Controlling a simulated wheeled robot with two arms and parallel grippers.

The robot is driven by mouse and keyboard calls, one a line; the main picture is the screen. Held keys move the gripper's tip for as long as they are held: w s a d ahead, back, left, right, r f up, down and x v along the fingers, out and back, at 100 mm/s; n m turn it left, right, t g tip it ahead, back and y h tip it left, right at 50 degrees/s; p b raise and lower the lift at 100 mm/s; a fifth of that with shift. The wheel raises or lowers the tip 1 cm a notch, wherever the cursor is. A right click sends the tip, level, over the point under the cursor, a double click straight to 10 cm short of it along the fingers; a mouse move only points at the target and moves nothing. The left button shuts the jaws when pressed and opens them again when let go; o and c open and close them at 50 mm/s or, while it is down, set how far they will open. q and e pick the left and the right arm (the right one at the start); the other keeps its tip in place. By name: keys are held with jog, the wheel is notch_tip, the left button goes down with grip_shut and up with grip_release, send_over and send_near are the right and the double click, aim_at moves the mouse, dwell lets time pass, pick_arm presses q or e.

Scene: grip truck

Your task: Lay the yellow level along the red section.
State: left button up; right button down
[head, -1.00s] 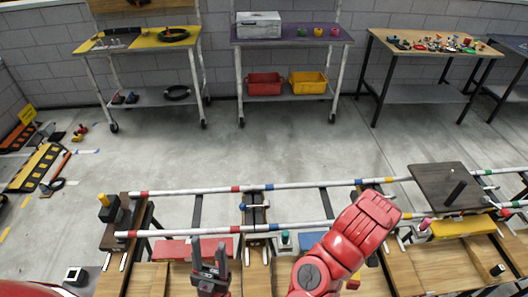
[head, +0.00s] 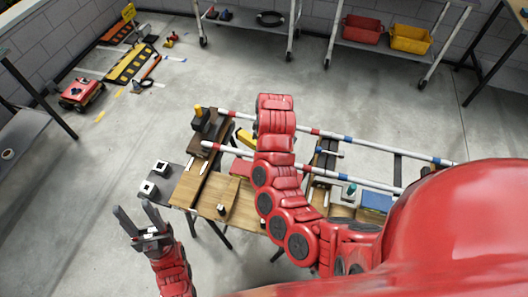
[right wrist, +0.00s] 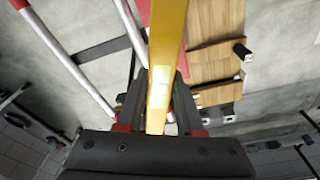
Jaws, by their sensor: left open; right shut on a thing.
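The yellow level (right wrist: 165,45) is a long bar held between the fingers of my right gripper (right wrist: 158,92) in the right wrist view. In the head view a bit of yellow, likely the level (head: 243,138), shows left of my right arm, which hides my right gripper. The red section (head: 240,167) is a flat red strip on the wooden bench, partly hidden by that arm. A red edge beside the level in the right wrist view (right wrist: 143,12) looks like it. My left gripper (head: 136,212) is open and empty, left of the bench's front.
Two striped rails (head: 225,149) run along the bench (head: 205,200), above its surface. A dark side plate with white-marked cubes (head: 148,187) sits at left. Floor beyond the bench is open.

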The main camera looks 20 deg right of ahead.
jog(key=shift+f+n+p, duration=0.35)
jog(key=shift+n+p, duration=0.55)
jog(key=shift+p, duration=0.15)
jog(key=f+p, duration=0.1)
jog(key=s+d+f+n, duration=0.1)
jog(key=f+n+p, duration=0.1)
jog(key=shift+s+d+f+y+p, duration=0.25)
jog(key=shift+s+y+p, duration=0.05)
jog(key=shift+s, duration=0.1)
jog(key=shift+n+g, duration=0.3)
jog(key=shift+n, duration=0.1)
jog(key=shift+s+d+f+b, duration=0.15)
jog(key=shift+f+b, duration=0.35)
jog(key=shift+f, duration=1.1)
jog(key=shift+s+d+f+b, duration=0.15)
jog(key=shift+f+b, duration=0.3)
jog(key=shift+f, duration=1.1)
jog(key=shift+a+f+b, duration=0.1)
jog(key=shift+f+b, duration=0.4)
jog(key=shift+f, duration=0.1)
jog(key=shift+c, duration=2.3)
grip_release()
